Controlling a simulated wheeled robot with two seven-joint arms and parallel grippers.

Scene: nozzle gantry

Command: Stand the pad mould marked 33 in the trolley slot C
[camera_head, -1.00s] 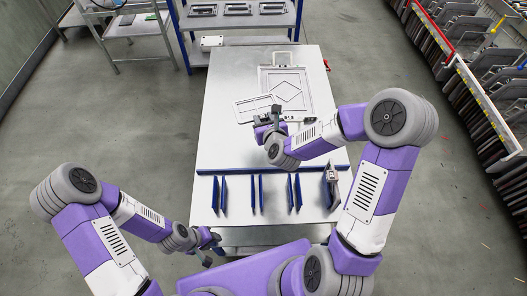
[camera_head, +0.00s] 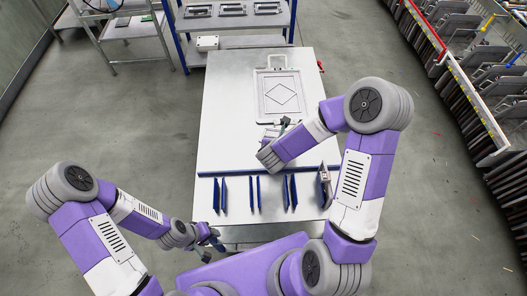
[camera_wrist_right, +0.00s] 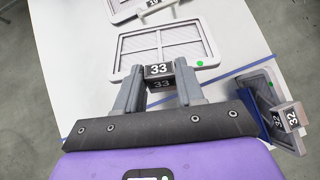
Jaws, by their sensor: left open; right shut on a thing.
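The pad mould marked 33 (camera_wrist_right: 165,48) is a light grey framed plate with a black label block and a green dot. My right gripper (camera_wrist_right: 160,88) is shut on its label block, and the plate extends away beyond the fingers. In the head view my right forearm and hand (camera_head: 275,145) hide most of this mould. The trolley (camera_head: 240,150) has a white top, with blue upright dividers (camera_head: 255,193) along its near end. No slot letters are readable. My left gripper (camera_head: 210,243) is open and empty, left of the trolley's near end.
A mould marked 32 (camera_wrist_right: 268,100) stands by the rightmost divider; it also shows in the head view (camera_head: 325,185). A mould with a diamond pattern (camera_head: 282,92) lies flat at the far end. A shelf (camera_head: 240,22) with several moulds stands behind. The gaps between the left dividers look empty.

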